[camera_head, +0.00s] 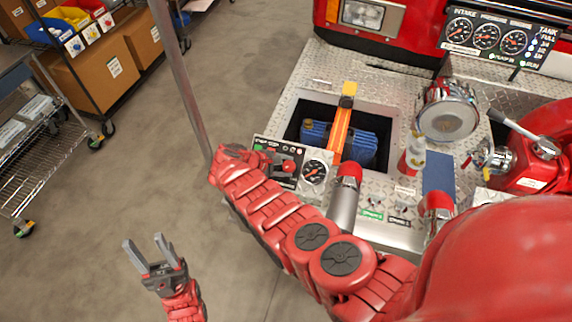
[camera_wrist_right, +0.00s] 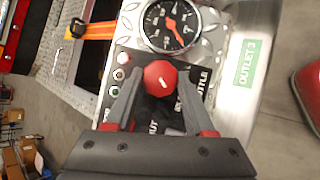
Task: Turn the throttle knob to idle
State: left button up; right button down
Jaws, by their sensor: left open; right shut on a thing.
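The red throttle knob (camera_wrist_right: 159,78) sits on a black panel in the right wrist view, with a short slanted white mark on its face. My right gripper (camera_wrist_right: 158,90) is shut on it, one grey finger on each side. Panel lettering beside it is partly hidden, so I cannot read which setting the mark points at. In the head view the red knob (camera_head: 288,166) shows at the end of my right arm, with the right gripper (camera_head: 278,163) partly hidden there. My left gripper (camera_head: 146,249) is open and empty over the floor at lower left.
A pressure gauge (camera_wrist_right: 170,24) and small indicator lights (camera_wrist_right: 122,73) are close to the knob. A green OUTLET 3 label (camera_wrist_right: 246,62) is to the right. An open bay with a blue object (camera_head: 362,144) lies behind the panel. A wire shelf cart (camera_head: 45,125) stands at left over clear floor.

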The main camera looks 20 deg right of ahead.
aim_at(287, 165)
jog(key=shift+c, duration=1.3)
grip_release()
jog(key=shift+a+r, duration=0.3)
jog(key=shift+a, duration=0.05)
jog(key=p+v, duration=0.1)
jog(key=v, duration=0.1)
jog(key=shift+a+r, duration=0.15)
jog(key=shift+r, duration=0.05)
jog(key=b+v, duration=0.3)
jog(key=v, duration=1.1)
jog(key=shift+b, duration=0.35)
jog(key=shift+s+f, duration=0.1)
